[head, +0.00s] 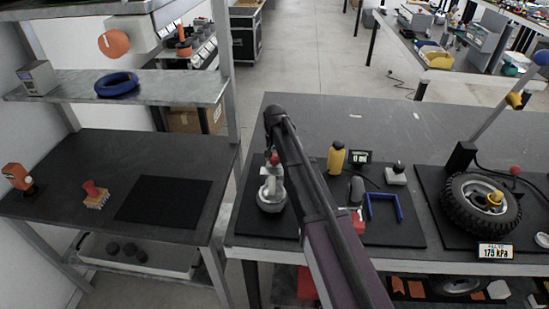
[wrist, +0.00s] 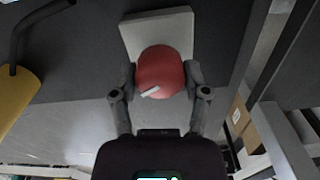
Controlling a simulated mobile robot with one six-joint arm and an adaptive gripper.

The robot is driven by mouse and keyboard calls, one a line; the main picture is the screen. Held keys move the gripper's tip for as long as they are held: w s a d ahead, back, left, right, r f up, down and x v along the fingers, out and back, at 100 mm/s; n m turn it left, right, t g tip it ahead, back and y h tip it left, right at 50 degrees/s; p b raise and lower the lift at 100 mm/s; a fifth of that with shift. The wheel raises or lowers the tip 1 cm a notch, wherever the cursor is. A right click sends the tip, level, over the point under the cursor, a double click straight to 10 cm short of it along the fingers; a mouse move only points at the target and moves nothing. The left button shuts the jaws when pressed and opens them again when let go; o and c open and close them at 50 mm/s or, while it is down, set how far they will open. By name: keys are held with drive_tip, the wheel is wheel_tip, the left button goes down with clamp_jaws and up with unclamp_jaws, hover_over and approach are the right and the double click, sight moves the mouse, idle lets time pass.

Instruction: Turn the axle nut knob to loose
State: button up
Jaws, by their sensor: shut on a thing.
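A round red knob (wrist: 160,72) with a short white mark near its lower edge sits against a pale grey block (wrist: 158,30) in the wrist view. I take it to be the axle nut knob; no label or scale is readable. My gripper (wrist: 160,80) is shut on it, one dark finger pressing each side. In the head view the red knob (head: 273,158) shows small on top of a silver stand (head: 271,193) at the left end of the bench. My arm reaches to it from the lower right and hides part of this area.
On the bench (head: 340,112), a yellow bottle (head: 336,160), a blue bracket (head: 384,207) and a tyre with a yellow hub (head: 455,210) stand to the right. A shelf unit (head: 170,90) stands left, across a gap. The back of the bench is clear.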

drive_tip(key=n, duration=1.2)
idle(0.4)
drive_tip(key=o, duration=1.1)
drive_tip(key=shift+o, duration=0.2)
